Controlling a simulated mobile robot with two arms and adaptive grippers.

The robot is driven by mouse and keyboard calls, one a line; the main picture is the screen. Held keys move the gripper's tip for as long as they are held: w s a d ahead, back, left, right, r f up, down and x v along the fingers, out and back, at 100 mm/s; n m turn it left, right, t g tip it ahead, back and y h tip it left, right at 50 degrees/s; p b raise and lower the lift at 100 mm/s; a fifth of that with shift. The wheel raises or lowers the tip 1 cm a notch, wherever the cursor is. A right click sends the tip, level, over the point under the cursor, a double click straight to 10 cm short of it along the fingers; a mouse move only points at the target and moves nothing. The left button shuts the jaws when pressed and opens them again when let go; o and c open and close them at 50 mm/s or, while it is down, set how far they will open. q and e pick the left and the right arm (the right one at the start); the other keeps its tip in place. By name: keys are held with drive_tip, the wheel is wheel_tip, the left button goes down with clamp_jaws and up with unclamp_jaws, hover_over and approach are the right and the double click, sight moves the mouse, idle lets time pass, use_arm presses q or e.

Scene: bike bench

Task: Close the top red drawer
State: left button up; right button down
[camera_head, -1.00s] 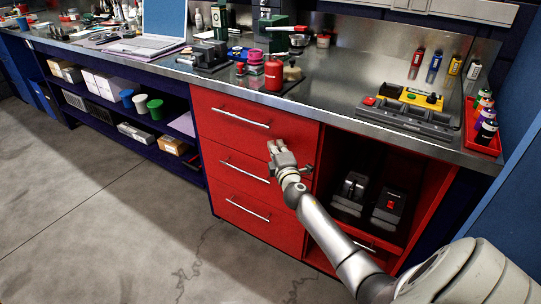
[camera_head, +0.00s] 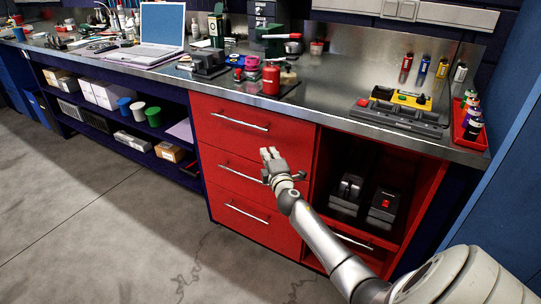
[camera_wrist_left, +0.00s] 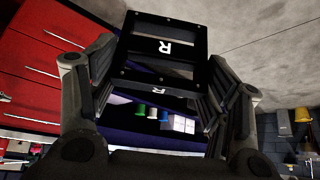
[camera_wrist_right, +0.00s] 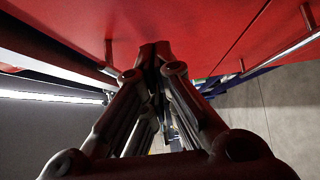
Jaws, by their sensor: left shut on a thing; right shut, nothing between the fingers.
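The top red drawer (camera_head: 222,133) is the upper of several red drawers under the bench. Its front looks about flush with the drawer below; a small gap cannot be ruled out. Its silver handle (camera_head: 240,121) runs across the front. My right gripper (camera_head: 268,154) is at the lower right of this front, below and right of the handle. In the right wrist view its fingers (camera_wrist_right: 150,48) are together and empty, with their tips at a red front; contact is unclear. My left gripper (camera_wrist_left: 163,95) is outside the head view.
The middle drawer handle (camera_head: 228,173) runs close to my right gripper. Right of the drawers is an open red compartment with two dark devices (camera_head: 384,207). The metal bench top (camera_head: 330,88) carries a laptop (camera_head: 158,38) and tools. The floor (camera_head: 90,220) at left is clear.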

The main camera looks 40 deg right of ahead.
use_arm(q)
drive_tip(key=shift+d+r+p, duration=0.15)
drive_tip(key=shift+r+p, duration=0.2)
drive_tip(key=shift+a+r, duration=0.1)
drive_tip(key=shift+a, duration=0.15)
use_arm(e)
drive_tip(key=v, duration=1)
drive_tip(key=shift+a+f, duration=0.15)
drive_tip(key=shift+a, duration=0.05)
drive_tip(key=shift+f, duration=0.1)
